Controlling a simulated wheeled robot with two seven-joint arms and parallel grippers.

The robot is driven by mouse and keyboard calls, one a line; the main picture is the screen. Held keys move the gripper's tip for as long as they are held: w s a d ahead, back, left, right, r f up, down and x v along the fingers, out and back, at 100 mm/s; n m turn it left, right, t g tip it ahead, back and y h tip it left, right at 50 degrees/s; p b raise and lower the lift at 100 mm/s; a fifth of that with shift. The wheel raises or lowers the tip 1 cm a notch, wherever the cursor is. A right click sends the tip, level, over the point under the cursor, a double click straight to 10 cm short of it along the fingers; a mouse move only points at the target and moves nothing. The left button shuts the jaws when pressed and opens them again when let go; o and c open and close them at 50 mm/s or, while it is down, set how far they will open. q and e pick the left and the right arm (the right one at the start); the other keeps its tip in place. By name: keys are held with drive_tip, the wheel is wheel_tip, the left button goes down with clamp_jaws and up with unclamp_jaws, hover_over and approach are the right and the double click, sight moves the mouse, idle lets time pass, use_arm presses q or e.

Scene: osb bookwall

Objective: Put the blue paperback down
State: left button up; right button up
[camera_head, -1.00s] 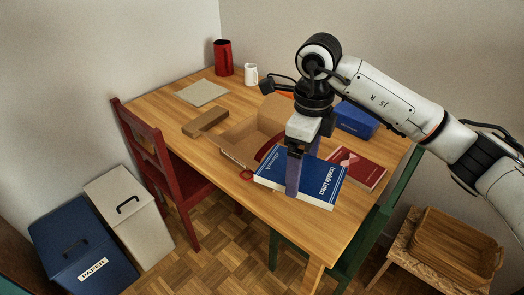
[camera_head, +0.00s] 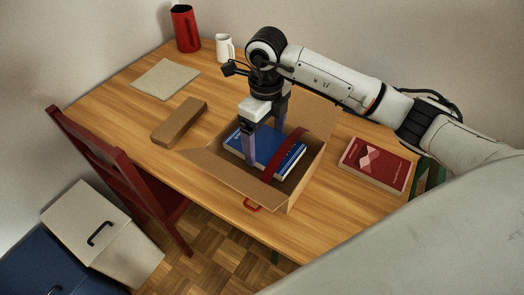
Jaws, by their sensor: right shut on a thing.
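The blue paperback (camera_head: 238,142), with white lettering, is inside the open cardboard box (camera_head: 285,194) on the wooden table. My right gripper (camera_head: 265,141) points down into the box, with one finger on the near side of the book and the other towards its far side. It is shut on the book. A dark red strip (camera_head: 287,158) crosses the book's right part. Whether the book rests on the box floor is hard to tell. My left gripper is not in view.
A red book (camera_head: 375,165) lies right of the box. A brown block (camera_head: 179,122), grey sheet (camera_head: 165,79), white mug (camera_head: 225,48) and red jug (camera_head: 186,28) are on the left part.

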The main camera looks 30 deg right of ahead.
sight(265, 154)
drive_tip(key=shift+f, duration=3)
drive_tip(key=o, duration=1.1)
wheel_tip(265, 154, up, 12)
drive_tip(key=shift+r+b, duration=0.2)
drive_tip(key=shift+b, duration=0.2)
